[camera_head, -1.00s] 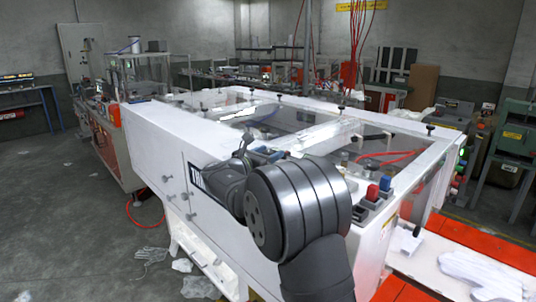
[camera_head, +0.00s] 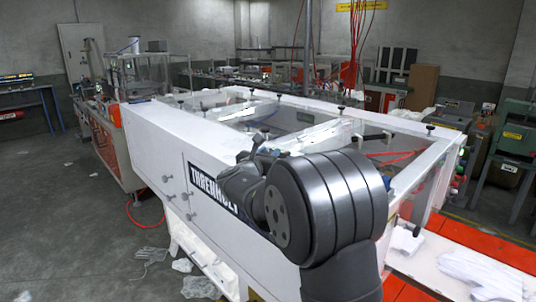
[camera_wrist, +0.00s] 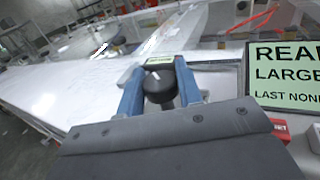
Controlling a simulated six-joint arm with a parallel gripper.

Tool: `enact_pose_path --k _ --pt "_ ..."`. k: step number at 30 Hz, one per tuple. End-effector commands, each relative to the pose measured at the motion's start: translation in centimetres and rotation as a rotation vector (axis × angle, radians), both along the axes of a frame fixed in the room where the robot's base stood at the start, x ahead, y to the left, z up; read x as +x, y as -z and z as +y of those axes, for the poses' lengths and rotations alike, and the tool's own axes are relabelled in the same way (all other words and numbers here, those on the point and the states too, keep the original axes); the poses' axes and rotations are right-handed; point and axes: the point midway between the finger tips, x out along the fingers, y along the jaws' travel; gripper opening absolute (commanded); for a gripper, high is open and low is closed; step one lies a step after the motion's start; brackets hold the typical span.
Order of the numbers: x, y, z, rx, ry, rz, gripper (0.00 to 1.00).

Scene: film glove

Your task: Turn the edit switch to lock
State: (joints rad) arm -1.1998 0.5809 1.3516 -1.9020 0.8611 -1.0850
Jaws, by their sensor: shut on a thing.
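The edit switch (camera_wrist: 160,90) is a round black knob with a pale pointer mark, standing on the white machine top in the wrist view. A small green label (camera_wrist: 159,61) lies just beyond it, its text too small to read. My gripper (camera_wrist: 158,72) has its two blue fingers on either side of the knob, shut on it. The pointer mark leans toward the upper left; I cannot tell which position that is. In the head view my gripper (camera_head: 257,152) is small and dark above the machine's near edge, and the switch cannot be made out.
A green display (camera_wrist: 288,72) with black text stands right of the knob. A red part (camera_wrist: 280,128) sits below it. The white machine (camera_head: 150,128) has an open framed top with several black knobs. A white glove (camera_head: 470,268) lies on the right-hand surface.

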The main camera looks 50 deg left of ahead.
Motion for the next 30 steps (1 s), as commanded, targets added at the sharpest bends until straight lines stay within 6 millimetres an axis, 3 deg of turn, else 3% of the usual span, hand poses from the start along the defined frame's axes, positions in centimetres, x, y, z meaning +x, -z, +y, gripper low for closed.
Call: enact_pose_path --k 9,10,12,13,23,30 --pt "0.0 0.0 0.0 0.0 -0.009 -0.001 0.1" --pt "0.0 0.0 0.0 0.0 -0.009 -0.001 0.36" --pt "0.0 0.0 0.0 0.0 -0.009 0.0 0.5" --pt "0.0 0.0 0.0 0.0 -0.008 0.0 0.52" --pt "-0.3 0.0 -0.1 0.0 -0.009 0.0 0.52" --pt "-3.9 0.0 -1.6 0.0 -0.012 0.001 0.52"
